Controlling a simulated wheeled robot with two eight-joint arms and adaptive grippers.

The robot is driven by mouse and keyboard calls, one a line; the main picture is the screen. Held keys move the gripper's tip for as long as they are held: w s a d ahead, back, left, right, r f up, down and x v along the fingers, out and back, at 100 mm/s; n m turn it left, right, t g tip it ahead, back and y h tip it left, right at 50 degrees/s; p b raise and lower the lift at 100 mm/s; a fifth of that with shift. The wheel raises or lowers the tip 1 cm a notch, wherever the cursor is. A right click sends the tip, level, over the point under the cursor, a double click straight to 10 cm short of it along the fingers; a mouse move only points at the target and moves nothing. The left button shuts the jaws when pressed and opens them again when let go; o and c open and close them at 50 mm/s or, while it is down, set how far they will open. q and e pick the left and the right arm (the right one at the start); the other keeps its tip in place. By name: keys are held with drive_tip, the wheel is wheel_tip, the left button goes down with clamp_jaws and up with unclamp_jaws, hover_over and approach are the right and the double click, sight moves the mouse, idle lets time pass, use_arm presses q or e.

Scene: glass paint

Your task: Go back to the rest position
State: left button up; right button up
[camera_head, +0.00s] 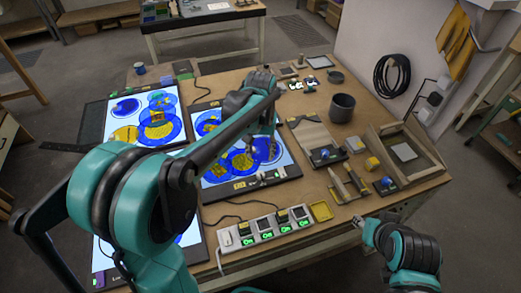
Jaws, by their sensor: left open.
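My left arm reaches across the table from the left, and its gripper (266,150) hangs over the middle light panel (290,172). The gripper is small in the view; its jaws are open, and the panel partly hides behind the arm. Blue and yellow glass pieces lie on this panel. My right arm is at the lower right, its end (370,232) just off the table's front edge; I cannot make out its jaws.
The wooden table (330,208) holds another light panel (112,108) at the left, a power strip (268,226) at the front, a dark grey cup (342,107), a wooden tray (432,165) and small tools at the right. A second table (226,14) stands behind. A wall is at the right.

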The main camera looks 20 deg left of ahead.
use_arm(q)
drive_tip(key=shift+r, duration=0.25)
idle(0.3)
drive_tip(key=s+a+t+b, duration=0.2)
drive_tip(key=s+t, duration=0.5)
drive_tip(key=s, duration=1)
drive_tip(key=shift+a+f+m, duration=0.25)
drive_tip(key=shift+a+m, duration=0.1)
drive_tip(key=shift+m, duration=0.05)
